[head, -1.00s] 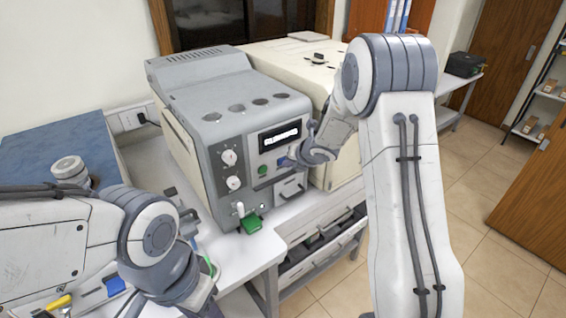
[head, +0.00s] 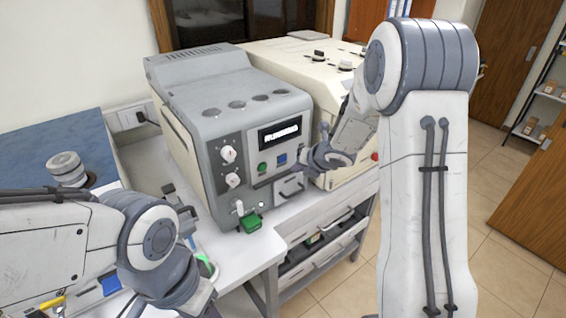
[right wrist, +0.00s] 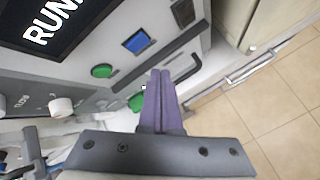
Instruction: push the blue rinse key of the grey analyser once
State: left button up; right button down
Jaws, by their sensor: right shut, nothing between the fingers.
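The grey analyser (head: 225,125) stands on the white bench, with a lit display (head: 279,134); the right wrist view shows "RUN" and part of more letters on it. Its square blue rinse key (head: 281,159) sits beside a round green button (head: 262,168). In the right wrist view the blue key (right wrist: 138,41) is uncovered, ahead of the fingertips. My right gripper (head: 305,161) is shut and empty, just right of the key and apart from it; its closed fingers (right wrist: 160,76) point at the front panel. My left arm is at lower left; its fingers are not visible.
A cream machine (head: 300,62) stands right behind the analyser. Open shelves (head: 325,240) are below the bench; the floor at right is clear.

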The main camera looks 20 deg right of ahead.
jog(key=shift+s+d, duration=0.2)
jog(key=shift+s, duration=0.35)
jog(key=shift+s+d, duration=0.15)
jog(key=shift+s, duration=0.35)
jog(key=s+a+r+m+g+h+b, duration=0.2)
jog(key=s+a+r+m, duration=0.1)
jog(key=s+a+m, duration=0.95)
jog(key=s+a+m+g, duration=0.3)
jog(key=s+m, duration=0.3)
jog(key=s, duration=0.5)
jog(key=s+a+f+m+g+b, duration=0.1)
jog(key=s+a+m+g, duration=0.2)
jog(key=s, duration=0.8)
jog(key=m, duration=0.2)
jog(key=shift+s+f+m+g+y, duration=0.15)
jog(key=shift+m+g+y, duration=0.15)
jog(key=shift+m+y, duration=0.1)
jog(key=shift+a, duration=0.1)
